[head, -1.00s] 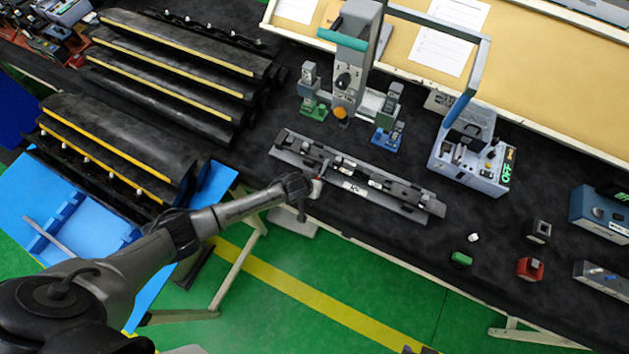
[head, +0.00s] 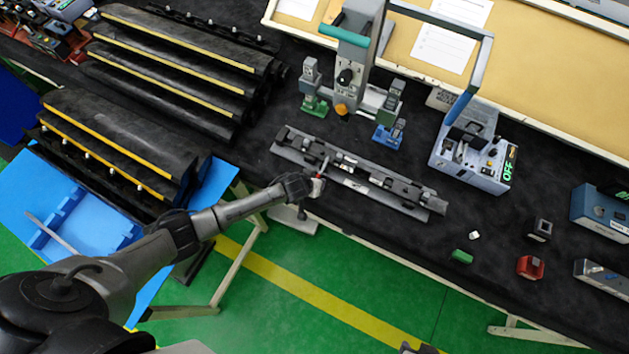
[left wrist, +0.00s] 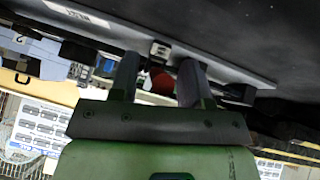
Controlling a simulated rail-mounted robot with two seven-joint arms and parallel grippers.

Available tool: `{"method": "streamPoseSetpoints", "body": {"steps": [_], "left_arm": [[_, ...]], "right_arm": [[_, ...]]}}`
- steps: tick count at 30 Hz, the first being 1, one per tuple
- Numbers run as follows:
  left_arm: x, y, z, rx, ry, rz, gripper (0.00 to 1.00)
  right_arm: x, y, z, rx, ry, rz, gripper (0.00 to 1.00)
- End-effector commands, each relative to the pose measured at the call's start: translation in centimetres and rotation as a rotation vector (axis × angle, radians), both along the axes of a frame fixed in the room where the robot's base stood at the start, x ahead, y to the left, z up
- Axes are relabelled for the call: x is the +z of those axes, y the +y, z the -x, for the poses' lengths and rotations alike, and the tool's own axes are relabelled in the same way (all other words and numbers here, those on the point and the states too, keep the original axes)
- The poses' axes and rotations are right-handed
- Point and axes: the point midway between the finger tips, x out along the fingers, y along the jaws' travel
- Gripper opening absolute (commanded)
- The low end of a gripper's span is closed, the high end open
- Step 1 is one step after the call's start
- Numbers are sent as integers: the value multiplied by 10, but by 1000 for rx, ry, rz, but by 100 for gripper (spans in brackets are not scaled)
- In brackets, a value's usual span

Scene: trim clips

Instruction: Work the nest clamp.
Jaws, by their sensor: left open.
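The nest (head: 358,186) is a long grey bar with black blocks and small clamp parts, lying on the black table. My left gripper (head: 317,186) is at the front edge of the nest, beside this lever. In the left wrist view its two fingers (left wrist: 160,82) are apart, and a red rounded end (left wrist: 162,81) shows between them. I cannot tell whether a finger touches it. A small silver-and-black fitting (left wrist: 160,50) sits just beyond on the nest bar.
A grey press (head: 352,60) with a teal handle stands behind the nest. Green (head: 314,95) and blue (head: 388,133) fixtures flank it. A control box (head: 470,165) marked OFF is to the right. Black racks (head: 120,150) fill the left. Small loose parts lie right of the nest.

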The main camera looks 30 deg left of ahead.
Motion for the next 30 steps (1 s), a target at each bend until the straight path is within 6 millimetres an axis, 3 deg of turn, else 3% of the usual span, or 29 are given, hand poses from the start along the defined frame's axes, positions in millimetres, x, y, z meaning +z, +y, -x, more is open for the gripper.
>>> {"method": "streamPoseSetpoints", "body": {"steps": [11, 30], "left_arm": [[13, 1, 10, -1, 1, 1, 43], [94, 11, 71, -1, 0, -1, 43]], "right_arm": [[2, -3, 0, 6, 0, 9, 43], [6, -1, 0, 2, 0, 3, 43]]}}
